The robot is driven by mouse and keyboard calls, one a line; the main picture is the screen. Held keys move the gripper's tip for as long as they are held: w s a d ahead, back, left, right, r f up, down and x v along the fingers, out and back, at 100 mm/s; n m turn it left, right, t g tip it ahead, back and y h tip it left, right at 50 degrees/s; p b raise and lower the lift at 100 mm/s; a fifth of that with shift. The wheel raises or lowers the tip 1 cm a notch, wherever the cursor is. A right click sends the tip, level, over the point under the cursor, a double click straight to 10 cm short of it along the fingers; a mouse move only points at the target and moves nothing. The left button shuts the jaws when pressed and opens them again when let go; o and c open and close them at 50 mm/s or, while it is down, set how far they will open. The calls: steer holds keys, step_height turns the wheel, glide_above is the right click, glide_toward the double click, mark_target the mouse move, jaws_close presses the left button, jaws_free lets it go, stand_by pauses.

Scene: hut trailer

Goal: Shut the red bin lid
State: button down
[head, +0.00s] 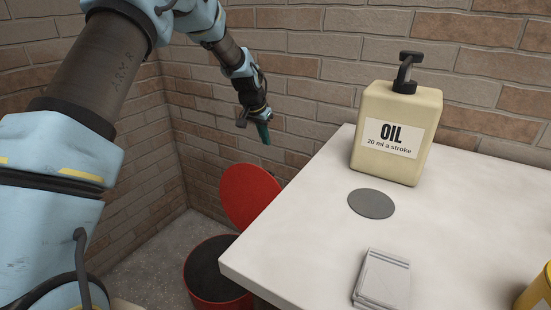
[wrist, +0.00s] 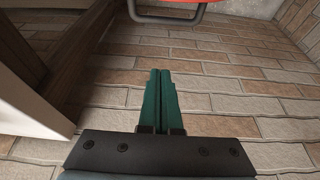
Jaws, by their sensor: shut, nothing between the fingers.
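The red bin (head: 217,288) stands on the floor in the corner, left of the table, and its dark inside shows. Its round red lid (head: 248,194) stands open, tilted up at the back near the brick wall; the table hides part of its right side. My gripper (head: 264,133) is above and behind the lid, close to the wall, apart from the lid. In the wrist view my gripper (wrist: 160,75) shows two green fingers pressed together, with nothing between them. A red edge, seemingly the lid (wrist: 185,2), with a grey bar-like handle below it, shows at the top of that view.
The white table (head: 300,230) fills the right side, its corner beside the bin. On it are a large oil pump bottle (head: 397,130), a grey disc (head: 371,203), a grey flat object (head: 382,279) and a yellow container (head: 538,292). Brick walls (head: 200,110) close off the back and left.

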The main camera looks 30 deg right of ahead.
step_height(320, 180, down, 9)
steer(key=p, duration=0.4)
steer(key=shift+a, duration=0.3)
steer(key=shift+s+a, duration=0.1)
steer(key=shift+s, duration=0.05)
